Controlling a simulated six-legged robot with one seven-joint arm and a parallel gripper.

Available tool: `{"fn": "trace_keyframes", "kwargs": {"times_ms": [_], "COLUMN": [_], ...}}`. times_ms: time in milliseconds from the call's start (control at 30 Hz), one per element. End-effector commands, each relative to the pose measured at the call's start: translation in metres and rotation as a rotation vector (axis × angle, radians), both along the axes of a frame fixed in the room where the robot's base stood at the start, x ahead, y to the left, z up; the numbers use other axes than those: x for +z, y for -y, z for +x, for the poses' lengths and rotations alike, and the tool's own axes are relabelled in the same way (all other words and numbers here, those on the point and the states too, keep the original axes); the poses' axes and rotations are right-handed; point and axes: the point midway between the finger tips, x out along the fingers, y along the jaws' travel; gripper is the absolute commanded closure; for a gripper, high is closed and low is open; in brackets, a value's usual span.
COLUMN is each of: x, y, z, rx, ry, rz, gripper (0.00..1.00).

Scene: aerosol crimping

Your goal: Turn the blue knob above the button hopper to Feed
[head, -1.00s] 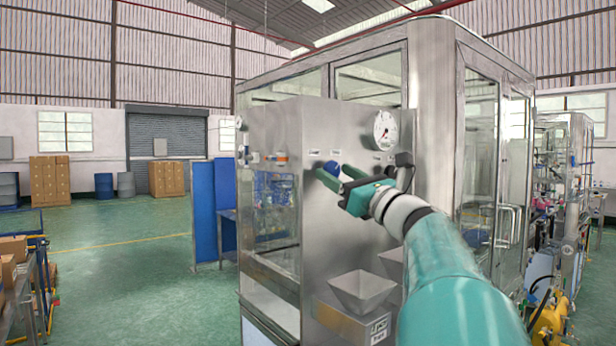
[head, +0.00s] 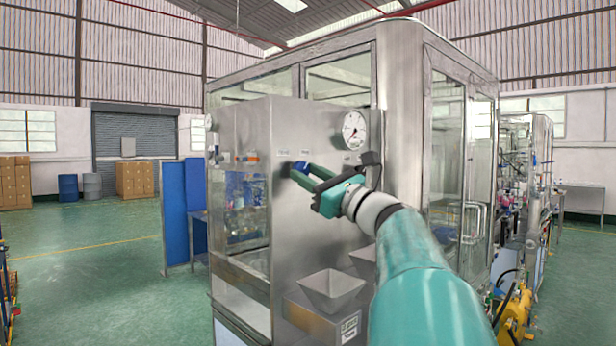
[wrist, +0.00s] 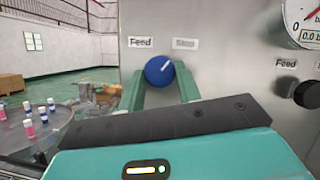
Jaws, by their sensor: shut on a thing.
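The blue knob (wrist: 159,68) is on the steel panel between the Feed label (wrist: 141,42) at upper left and the Stop label (wrist: 185,43) at upper right. Its white mark points up and right, toward Stop. My gripper (wrist: 160,84) has its green fingers on the knob's left and right sides and is shut on it. In the head view my gripper (head: 298,171) reaches the panel at the knob (head: 301,165), which the fingers partly hide. A steel hopper (head: 332,288) sits low on the panel, below my arm.
A black knob (wrist: 308,94) with its own Feed label and a pressure gauge (head: 354,130) are to the right of the blue knob. A second hopper (head: 362,257) is partly behind my arm. Blue screens (head: 174,215) stand left of the machine.

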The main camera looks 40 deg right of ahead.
Motion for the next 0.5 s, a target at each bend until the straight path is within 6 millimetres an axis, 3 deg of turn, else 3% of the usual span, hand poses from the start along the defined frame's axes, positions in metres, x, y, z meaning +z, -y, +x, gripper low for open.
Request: {"fn": "trace_keyframes", "kwargs": {"times_ms": [500], "x": [0.0007], "y": [0.0051], "z": [0.0008], "rx": [0.001], "ry": [0.011], "rz": [-0.465], "gripper": [0.89]}}
